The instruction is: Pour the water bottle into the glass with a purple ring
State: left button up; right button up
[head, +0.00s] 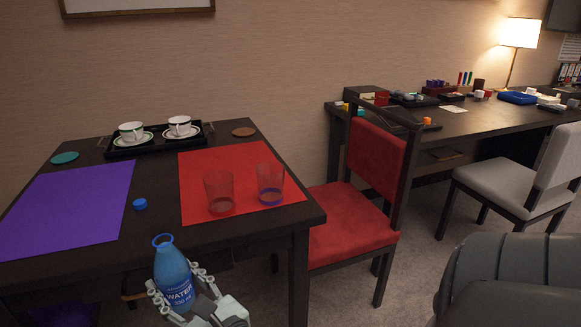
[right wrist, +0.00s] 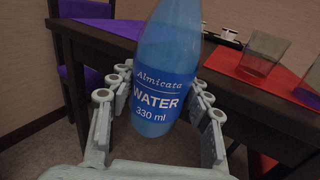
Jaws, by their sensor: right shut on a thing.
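My right gripper (head: 186,293) is shut on a blue water bottle (head: 172,268), upright, with its mouth open, in front of the table's near edge. The right wrist view shows the bottle's label (right wrist: 158,95) between the fingers (right wrist: 160,105). The glass with a purple ring (head: 270,184) stands on the red mat (head: 205,165), behind and to the right of the bottle. A second glass (head: 219,192), without a purple ring, stands just left of it. My left gripper is not in view.
A blue cap (head: 140,204) lies on the dark table (head: 165,220) between the purple mat (head: 70,208) and the red mat. A black tray (head: 158,147) with two cups stands at the back. A red chair (head: 350,228) is right of the table.

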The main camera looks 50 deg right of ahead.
aim_at(270, 176)
jog(key=z, duration=0.85)
